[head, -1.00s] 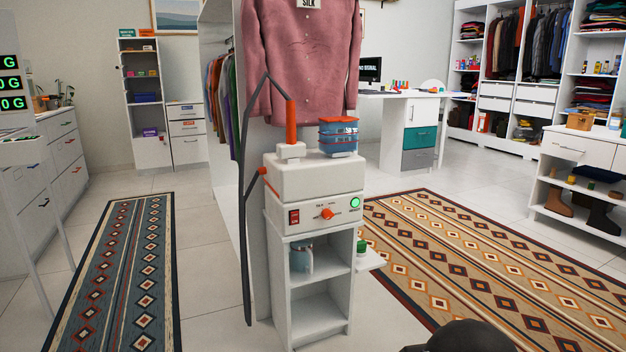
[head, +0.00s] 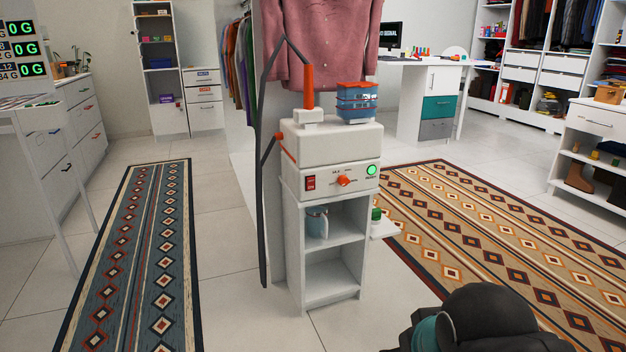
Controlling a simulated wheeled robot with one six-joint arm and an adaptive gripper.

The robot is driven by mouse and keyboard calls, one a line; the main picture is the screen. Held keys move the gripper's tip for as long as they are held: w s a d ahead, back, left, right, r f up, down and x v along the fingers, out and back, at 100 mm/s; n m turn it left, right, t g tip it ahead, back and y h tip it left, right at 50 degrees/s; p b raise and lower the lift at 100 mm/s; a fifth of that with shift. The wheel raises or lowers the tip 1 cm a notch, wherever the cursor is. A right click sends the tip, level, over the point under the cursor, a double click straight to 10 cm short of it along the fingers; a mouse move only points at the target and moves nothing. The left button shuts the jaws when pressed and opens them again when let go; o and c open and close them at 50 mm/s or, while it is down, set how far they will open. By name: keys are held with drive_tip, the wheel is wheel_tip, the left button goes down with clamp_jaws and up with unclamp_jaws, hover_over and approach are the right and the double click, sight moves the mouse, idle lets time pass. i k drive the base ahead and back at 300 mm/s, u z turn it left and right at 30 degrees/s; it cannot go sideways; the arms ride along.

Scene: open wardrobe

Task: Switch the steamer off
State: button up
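The steamer (head: 330,151) is a white box on a small white shelf stand, ahead of me near the middle. Its front panel has a red rocker switch (head: 310,183) at the left, an orange knob (head: 344,180) in the middle and a lit green light (head: 372,170) at the right. An orange-handled steamer head (head: 309,88) stands upright on top, with a dark hose (head: 262,170) looping down the left side. The switch's exact position is too small to read. A dark part of my arm shows at the bottom right; my gripper's fingers are not visible.
Blue lidded containers (head: 357,102) stand on the steamer. A pink shirt (head: 320,40) hangs behind it. The stand (head: 332,293) holds a pale blue jug (head: 316,222). A blue patterned rug (head: 140,260) lies left, a brown one (head: 490,230) right. Bare tile floor lies in front.

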sight(310, 185)
drive_tip(key=z, duration=0.55)
drive_tip(key=k, duration=1.35)
drive_tip(key=z, duration=0.15)
drive_tip(key=i, duration=0.4)
drive_tip(key=u, duration=0.9)
drive_tip(key=i, duration=1.2)
drive_tip(key=z, duration=0.2)
